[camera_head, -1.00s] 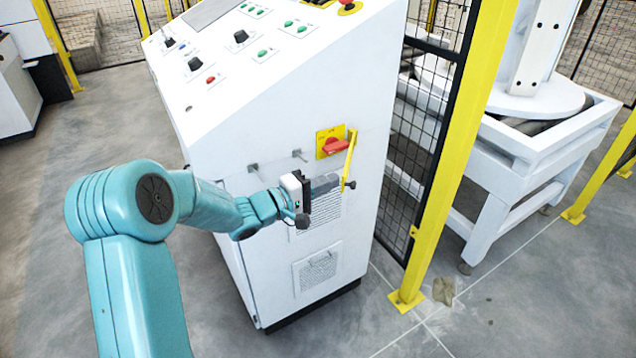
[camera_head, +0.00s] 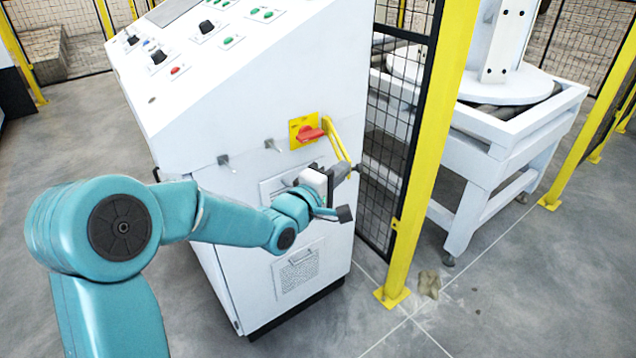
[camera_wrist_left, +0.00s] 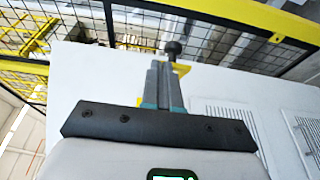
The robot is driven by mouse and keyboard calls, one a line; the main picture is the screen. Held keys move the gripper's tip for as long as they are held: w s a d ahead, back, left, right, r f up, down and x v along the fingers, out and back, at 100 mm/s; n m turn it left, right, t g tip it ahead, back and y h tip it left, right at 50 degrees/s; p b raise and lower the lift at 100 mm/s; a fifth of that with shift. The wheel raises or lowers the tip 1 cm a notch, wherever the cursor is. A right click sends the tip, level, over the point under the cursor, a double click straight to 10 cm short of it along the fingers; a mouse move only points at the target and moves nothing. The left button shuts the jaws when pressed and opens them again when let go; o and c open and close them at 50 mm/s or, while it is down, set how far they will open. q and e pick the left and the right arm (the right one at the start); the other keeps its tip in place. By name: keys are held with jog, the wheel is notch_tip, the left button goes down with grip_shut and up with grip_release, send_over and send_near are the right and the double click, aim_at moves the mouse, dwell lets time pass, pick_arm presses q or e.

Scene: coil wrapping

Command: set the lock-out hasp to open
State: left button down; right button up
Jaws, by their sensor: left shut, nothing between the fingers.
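The lock-out hasp is a yellow bar (camera_head: 337,138) beside the red rotary switch (camera_head: 309,133) on its yellow plate, on the white cabinet's front. The bar slants down to the right from its upper end, with a dark knob near its lower end. My left gripper (camera_head: 343,171) is shut and empty, its tips at the bar's lower end; contact is likely but not clear. In the left wrist view, the closed fingers (camera_wrist_left: 165,88) point at the dark knob (camera_wrist_left: 173,48), and a bit of yellow shows behind them. My right gripper is out of view.

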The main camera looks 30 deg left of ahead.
pick_arm(q)
jog(key=w+d+b, duration=0.4)
jog(key=w+d, duration=0.3)
jog(key=w, duration=0.3)
jog(key=shift+w+d, duration=0.15)
jog(key=shift+d, duration=0.15)
jog(key=shift+r, duration=0.15)
